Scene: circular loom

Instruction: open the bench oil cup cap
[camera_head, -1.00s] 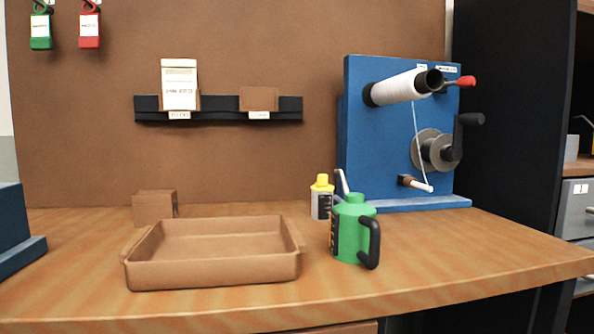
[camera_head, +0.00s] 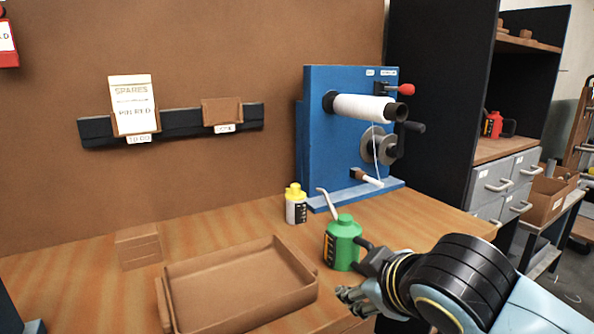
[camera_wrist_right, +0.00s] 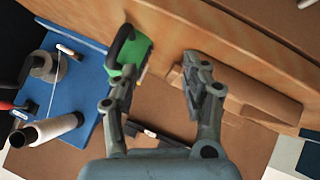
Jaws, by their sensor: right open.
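A green oil can (camera_head: 342,245) with a black handle and a thin spout stands upright on the bench. It also shows in the right wrist view (camera_wrist_right: 131,56), close to the left finger; contact cannot be told. A small white bottle with a yellow cap (camera_head: 296,204) stands upright behind it, its cap on. I cannot tell which of these is the oil cup. My right gripper (camera_head: 358,300) is at the bench's front, just right of the tray and nearer than the green can. Its fingers are spread and empty in the wrist view (camera_wrist_right: 160,78). My left gripper is out of view.
A brown tray (camera_head: 230,318) lies left of my right gripper, with a brown block (camera_head: 138,246) behind it. A blue winding machine (camera_head: 318,140) with spool and cranks stands at the back. Drawers (camera_head: 505,185) are at the right.

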